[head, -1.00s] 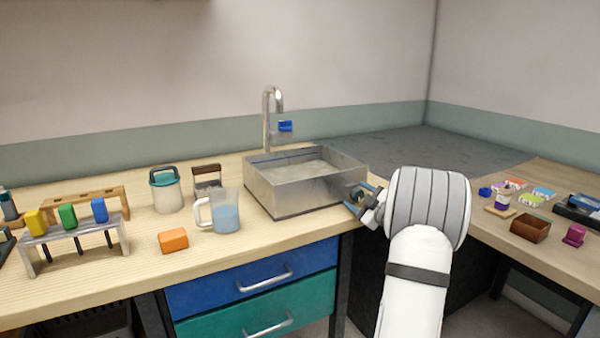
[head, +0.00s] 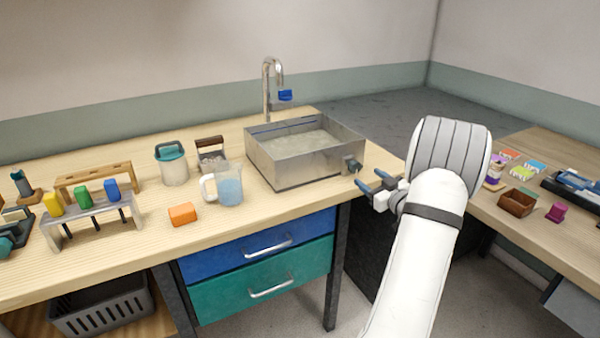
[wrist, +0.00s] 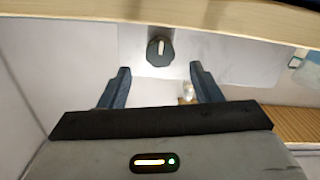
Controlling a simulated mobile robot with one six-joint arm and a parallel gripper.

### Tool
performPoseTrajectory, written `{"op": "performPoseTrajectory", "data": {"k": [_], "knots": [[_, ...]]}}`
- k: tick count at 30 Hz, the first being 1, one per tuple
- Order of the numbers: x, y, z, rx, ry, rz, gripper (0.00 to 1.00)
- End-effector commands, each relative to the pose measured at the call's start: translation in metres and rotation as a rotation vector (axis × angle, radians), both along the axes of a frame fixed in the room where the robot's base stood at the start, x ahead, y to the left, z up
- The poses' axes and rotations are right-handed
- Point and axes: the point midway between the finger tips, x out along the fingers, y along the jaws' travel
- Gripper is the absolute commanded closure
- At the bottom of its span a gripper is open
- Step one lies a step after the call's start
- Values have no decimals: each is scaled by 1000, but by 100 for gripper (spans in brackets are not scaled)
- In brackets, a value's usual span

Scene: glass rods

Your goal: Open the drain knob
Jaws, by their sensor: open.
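The drain knob (head: 353,164) is a small dark knob on the right side wall of the metal sink basin (head: 290,165). In the wrist view the dark, many-sided knob (wrist: 160,47) has a pale bar across its face, standing roughly upright. My gripper (head: 370,180) is just right of and in front of the knob, apart from it. In the wrist view my gripper's blue fingers (wrist: 160,80) are spread with nothing between them, and the knob shows beyond the gap between their tips.
A tap (head: 268,90) with a blue part stands behind the sink. A measuring jug (head: 229,190) with bluish contents and an orange block (head: 183,214) stand left of the basin. The right-hand table holds a brown box (head: 517,202) and small coloured items.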

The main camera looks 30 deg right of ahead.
Motion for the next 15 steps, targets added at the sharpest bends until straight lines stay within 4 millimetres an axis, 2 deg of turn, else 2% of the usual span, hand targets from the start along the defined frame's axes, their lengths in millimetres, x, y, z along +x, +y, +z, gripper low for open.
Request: {"op": "performPoseTrajectory", "data": {"k": [1, 3, 6, 15], "knots": [[-11, -1, 1, -1, -1, -3, 42], [5, 12, 18, -20, 35, -26, 42], [16, 23, 31, -34, 82, -66, 42], [34, 64, 70, -61, 232, -184, 42]]}}
